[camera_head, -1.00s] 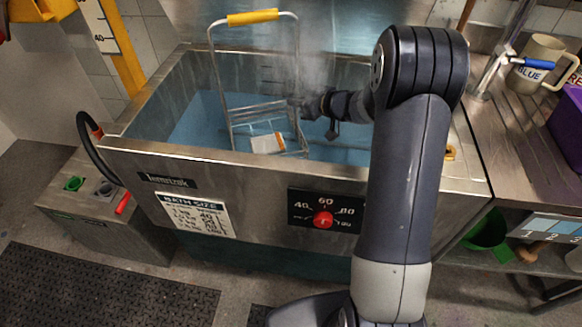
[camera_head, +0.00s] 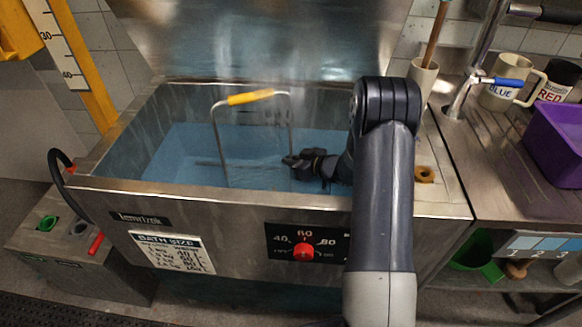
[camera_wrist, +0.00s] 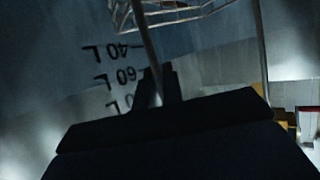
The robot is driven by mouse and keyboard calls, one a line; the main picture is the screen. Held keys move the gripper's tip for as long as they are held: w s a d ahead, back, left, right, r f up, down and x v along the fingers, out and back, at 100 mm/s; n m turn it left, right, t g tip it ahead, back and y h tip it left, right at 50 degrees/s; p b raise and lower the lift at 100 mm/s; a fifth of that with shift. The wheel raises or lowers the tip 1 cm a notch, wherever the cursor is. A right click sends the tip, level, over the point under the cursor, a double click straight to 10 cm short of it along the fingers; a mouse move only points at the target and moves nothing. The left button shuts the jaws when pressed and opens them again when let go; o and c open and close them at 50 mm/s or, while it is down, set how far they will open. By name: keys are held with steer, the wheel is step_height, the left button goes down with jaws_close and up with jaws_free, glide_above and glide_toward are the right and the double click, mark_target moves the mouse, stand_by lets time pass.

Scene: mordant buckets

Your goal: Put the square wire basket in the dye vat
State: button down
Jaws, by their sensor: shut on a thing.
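The square wire basket (camera_head: 220,140) is inside the steel dye vat (camera_head: 120,195). Its tall handle with a yellow grip (camera_head: 250,97) rises above the blue liquid (camera_head: 190,165), and its lower part is hidden under the surface. My gripper (camera_head: 294,162) is low inside the vat, shut on the right upright of the handle. In the wrist view the upright passes between my dark fingers (camera_wrist: 158,88), and part of the basket's wire frame (camera_wrist: 180,14) shows at the top. The fingertips are dark and partly hard to make out.
Volume marks (camera_wrist: 122,75) show on the vat wall. A red dial (camera_head: 303,251) is on the vat's front. At right are a tap (camera_head: 470,85), a BLUE mug (camera_head: 505,95), a RED jar (camera_head: 556,82) and a purple tub (camera_head: 555,135).

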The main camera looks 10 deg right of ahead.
step_height(320, 180, down, 2)
steer(key=shift+f, duration=0.1)
steer(key=c, duration=1.5)
jaws_free()
steer(key=shift+c, duration=0.2)
steer(key=v, duration=0.7)
steer(key=shift+d, duration=0.15)
steer(key=shift+s, duration=0.1)
